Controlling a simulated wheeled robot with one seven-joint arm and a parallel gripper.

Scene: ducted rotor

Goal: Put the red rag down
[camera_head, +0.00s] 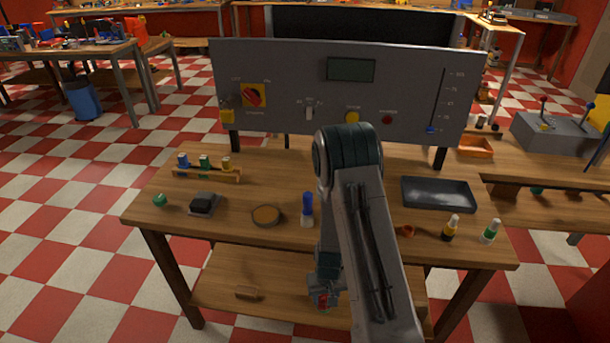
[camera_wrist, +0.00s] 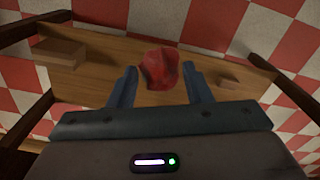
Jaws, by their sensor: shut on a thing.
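The red rag (camera_wrist: 160,70) is a crumpled bundle between the two fingers of my gripper (camera_wrist: 160,88) in the wrist view. My gripper is shut on it. In the head view a bit of the red rag (camera_head: 323,300) shows at the low end of my arm, in front of the table's lower shelf (camera_head: 215,290). In the wrist view the rag is over the wooden shelf (camera_wrist: 110,70). I cannot tell whether it touches the shelf. My arm hides part of the shelf and table in the head view.
A small wooden block (camera_head: 247,292) lies on the lower shelf at left. The tabletop above holds a blue-capped bottle (camera_head: 307,210), a round dish (camera_head: 267,215), a dark tray (camera_head: 438,194) and small bottles at right. A grey control panel (camera_head: 300,75) stands at the back. Table legs flank the shelf.

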